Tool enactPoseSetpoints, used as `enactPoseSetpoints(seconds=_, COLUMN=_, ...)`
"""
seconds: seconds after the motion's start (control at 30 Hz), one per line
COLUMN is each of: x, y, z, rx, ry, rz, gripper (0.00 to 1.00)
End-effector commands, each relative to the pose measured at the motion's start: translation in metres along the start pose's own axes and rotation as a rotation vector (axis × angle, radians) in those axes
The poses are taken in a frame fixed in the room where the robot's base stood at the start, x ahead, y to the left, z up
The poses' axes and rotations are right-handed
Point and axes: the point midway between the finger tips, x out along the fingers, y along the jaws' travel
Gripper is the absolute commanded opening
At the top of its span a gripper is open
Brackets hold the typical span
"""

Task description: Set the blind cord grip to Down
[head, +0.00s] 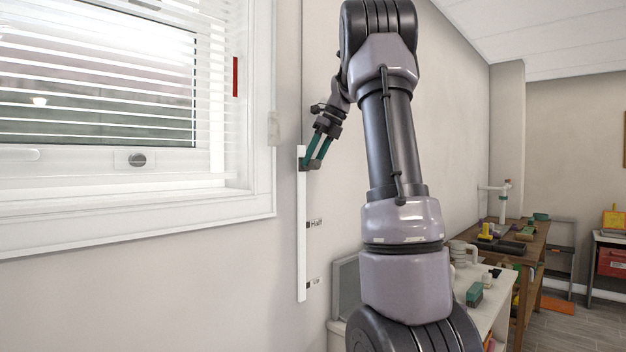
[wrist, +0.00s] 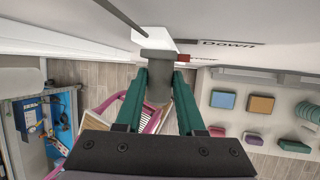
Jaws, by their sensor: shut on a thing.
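The blind cord grip (wrist: 158,62) is a grey block at the upper end of a white vertical track (head: 302,235) on the wall. My gripper (head: 310,164) has its green fingers closed around the grip; it also shows in the wrist view (wrist: 160,78). The "DOWN" label (wrist: 228,43) shows beside the track's end in the wrist view. A red marker (wrist: 197,58) reaches out from beside the grip, close to the label but slightly off the lettering. In the head view, "Half" (head: 315,223) and "Up" (head: 314,284) labels stand lower along the track.
White blind slats (head: 100,70) hang across the window left of the track, with a projecting sill (head: 130,225) below. A white cabinet (head: 500,300) with small items stands at lower right, and a wooden bench (head: 530,245) stands behind it. The wall around the track looks clear.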

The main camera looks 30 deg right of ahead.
Motion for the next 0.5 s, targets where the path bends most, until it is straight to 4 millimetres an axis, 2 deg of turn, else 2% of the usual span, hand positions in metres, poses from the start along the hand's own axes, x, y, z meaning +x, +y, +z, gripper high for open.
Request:
enactPoseSetpoints(seconds=0.2, x=-0.0115, y=0.0027, z=0.005, rx=-0.001, ry=-0.002, rz=-0.002, gripper=0.0)
enactPoseSetpoints(seconds=0.5, x=-0.0143, y=0.0036, z=0.0064, rx=-0.003, ry=-0.008, rz=-0.003, gripper=0.0)
